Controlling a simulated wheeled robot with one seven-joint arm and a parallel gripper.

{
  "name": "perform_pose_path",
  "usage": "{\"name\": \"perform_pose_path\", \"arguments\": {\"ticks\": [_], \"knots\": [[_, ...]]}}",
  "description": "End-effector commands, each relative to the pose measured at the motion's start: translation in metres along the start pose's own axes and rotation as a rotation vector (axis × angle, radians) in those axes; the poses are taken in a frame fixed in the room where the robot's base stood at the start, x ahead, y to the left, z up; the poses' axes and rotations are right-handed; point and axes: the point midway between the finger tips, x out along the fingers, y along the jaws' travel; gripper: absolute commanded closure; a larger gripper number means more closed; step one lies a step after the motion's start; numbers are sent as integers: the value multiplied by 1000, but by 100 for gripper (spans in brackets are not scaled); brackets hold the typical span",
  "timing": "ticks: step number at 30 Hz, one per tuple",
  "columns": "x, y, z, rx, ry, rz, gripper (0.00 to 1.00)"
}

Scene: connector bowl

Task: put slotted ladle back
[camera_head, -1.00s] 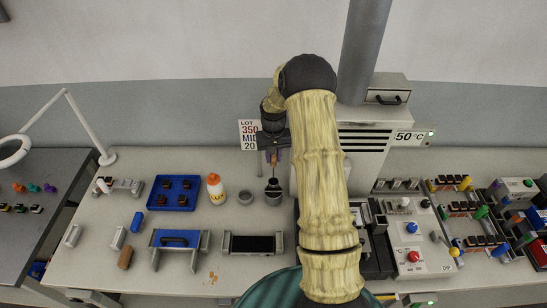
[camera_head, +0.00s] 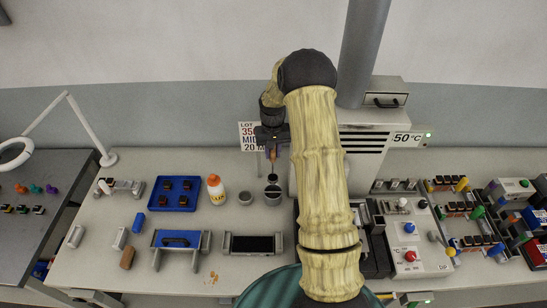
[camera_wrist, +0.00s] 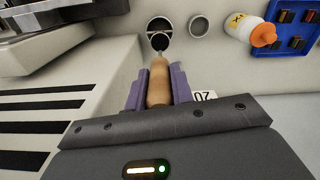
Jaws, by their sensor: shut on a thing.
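My gripper (camera_head: 271,147) is shut on the wooden handle of the slotted ladle (camera_wrist: 158,83). Its purple fingers (camera_wrist: 157,88) press on the handle from both sides. The ladle hangs with its dark bowl (camera_head: 272,177) downward, just above a grey cup (camera_head: 273,200) with a dark inside. In the wrist view the ladle's bowl (camera_wrist: 160,42) overlaps the near edge of that cup (camera_wrist: 160,19). The ladle's slots are too small to make out.
A second, smaller grey cup (camera_head: 245,198) stands just left. An orange-capped white bottle (camera_head: 216,190) and a blue tray (camera_head: 175,193) stand farther left. A large grey machine (camera_head: 360,160) stands close on the right. A lot sign (camera_head: 249,135) is behind.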

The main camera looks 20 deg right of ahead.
Motion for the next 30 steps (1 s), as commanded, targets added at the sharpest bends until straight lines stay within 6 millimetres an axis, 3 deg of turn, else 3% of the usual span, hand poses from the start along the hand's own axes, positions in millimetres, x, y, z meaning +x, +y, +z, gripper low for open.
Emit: {"name": "perform_pose_path", "arguments": {"ticks": [5, 18, 30], "knots": [[7, -9, 4, 2, 0, 0, 100], [56, -97, 59, 53, 1, 0, 100], [55, -107, 67, 65, 1, 0, 100]]}}
